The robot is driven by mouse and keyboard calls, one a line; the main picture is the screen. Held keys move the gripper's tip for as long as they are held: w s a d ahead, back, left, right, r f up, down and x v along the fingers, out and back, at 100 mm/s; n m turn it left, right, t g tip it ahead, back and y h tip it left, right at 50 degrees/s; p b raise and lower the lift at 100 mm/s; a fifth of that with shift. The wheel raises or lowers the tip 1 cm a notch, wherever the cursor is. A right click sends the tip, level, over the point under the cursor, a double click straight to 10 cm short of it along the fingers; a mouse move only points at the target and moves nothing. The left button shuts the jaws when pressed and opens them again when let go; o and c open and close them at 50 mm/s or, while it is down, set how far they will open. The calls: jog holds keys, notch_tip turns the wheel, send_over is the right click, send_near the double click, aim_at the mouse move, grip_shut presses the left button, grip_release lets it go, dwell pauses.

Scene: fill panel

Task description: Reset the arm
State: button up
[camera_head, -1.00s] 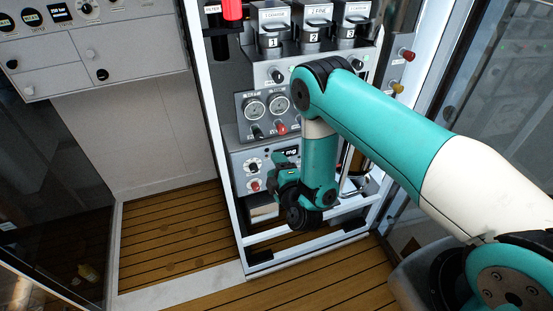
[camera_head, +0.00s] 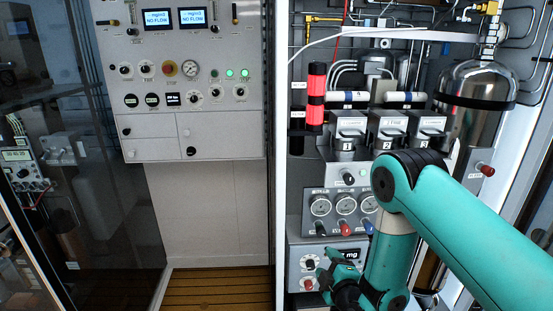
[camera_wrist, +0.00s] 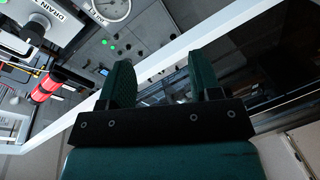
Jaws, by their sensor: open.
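My gripper (camera_wrist: 163,80) shows in the wrist view with two dark green fingers spread apart and nothing between them. In the head view my arm comes in from the right, bends at the elbow and hangs down. The gripper end (camera_head: 338,274) is low in front of the fill panel (camera_head: 318,248), left of the forearm. Its fingertips are small there, and I cannot tell whether they touch the panel.
The fill panel carries gauges (camera_head: 320,206), several knobs and a red cylinder (camera_head: 315,97). A white control panel (camera_head: 160,125) with NO FLOW screens (camera_head: 157,18) stands to the left. A glass wall (camera_head: 75,200) is at far left. Some wooden floor (camera_head: 215,288) is clear.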

jog(key=s+a+r+m+g+y+b, duration=0.1)
jog(key=s+a+r+g+y, duration=0.25)
jog(key=r, duration=0.35)
jog(key=s+a+r+m+g+y+b, duration=0.1)
jog(key=s+a+r+m+g+y, duration=0.1)
jog(key=a+r+g, duration=0.45)
jog(key=s+d+r+m+g+h+b, duration=0.1)
jog(key=s+d+r+g, duration=0.1)
jog(key=s, duration=0.6)
jog(key=s+d+r+m+g+h+b, duration=0.1)
jog(key=s+d+r, duration=0.3)
jog(key=s, duration=0.4)
jog(key=s+d+r+m+g+h, duration=0.2)
jog(key=s+d+r+m+g, duration=0.1)
jog(key=s, duration=0.6)
jog(key=shift+b, duration=0.4)
jog(key=shift+d, duration=0.1)
